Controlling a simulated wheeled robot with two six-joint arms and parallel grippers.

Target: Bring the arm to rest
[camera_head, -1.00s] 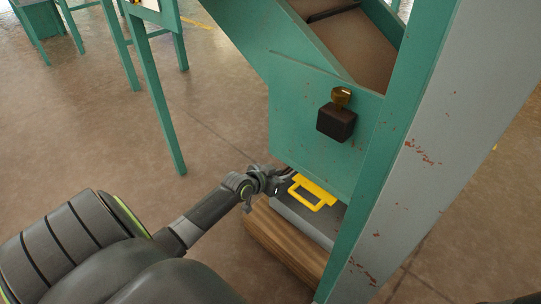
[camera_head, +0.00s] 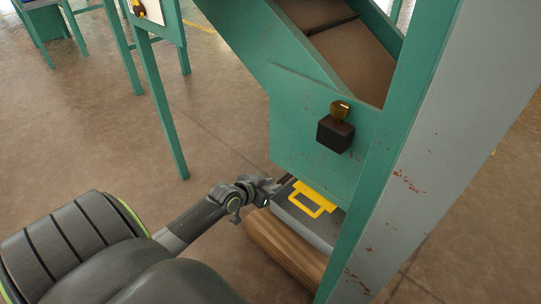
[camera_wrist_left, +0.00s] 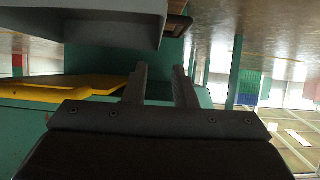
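My left gripper (camera_head: 272,184) is at the end of the arm coming in from the left, just left of the grey box with a yellow handle (camera_head: 313,201). In the left wrist view its two dark fingers (camera_wrist_left: 160,80) stand apart with a gap between them and nothing held. A yellow part (camera_wrist_left: 75,88) lies to the left of the fingers there, apart from them. My right gripper is in neither view.
The grey box sits on a wooden block (camera_head: 285,248) under the green machine (camera_head: 300,130). A black box with an amber lamp (camera_head: 336,133) is on the machine's panel. A grey post (camera_head: 440,120) stands at right.

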